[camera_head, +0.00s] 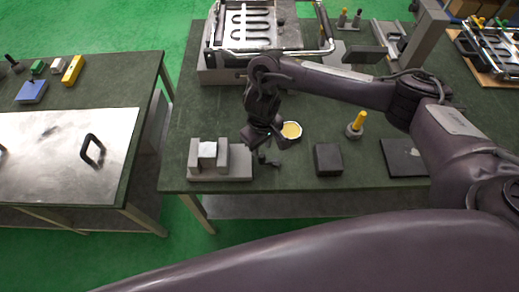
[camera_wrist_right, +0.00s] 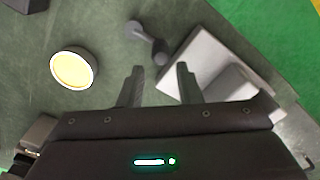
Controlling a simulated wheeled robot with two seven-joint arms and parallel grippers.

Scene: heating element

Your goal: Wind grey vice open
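The grey vice (camera_head: 235,171) stands near the front left edge of the right-hand table in the head view. A pale block (camera_head: 207,150) sits between its jaws. My right gripper (camera_head: 267,150) is just right of the vice, near its dark handle. In the right wrist view, the vice (camera_wrist_right: 205,62) is beyond and right of the fingers, and its crank handle (camera_wrist_right: 148,42) lies just ahead of them. My right gripper (camera_wrist_right: 160,84) is open, with nothing between its two fingers. The left gripper is not in view.
A round yellow-topped dish (camera_head: 291,130), also in the right wrist view (camera_wrist_right: 74,69), stands close to the right gripper. A black block (camera_head: 328,160) and a yellow-handled tool (camera_head: 357,124) stand farther right. A metal frame with a heating coil (camera_head: 262,28) is behind.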

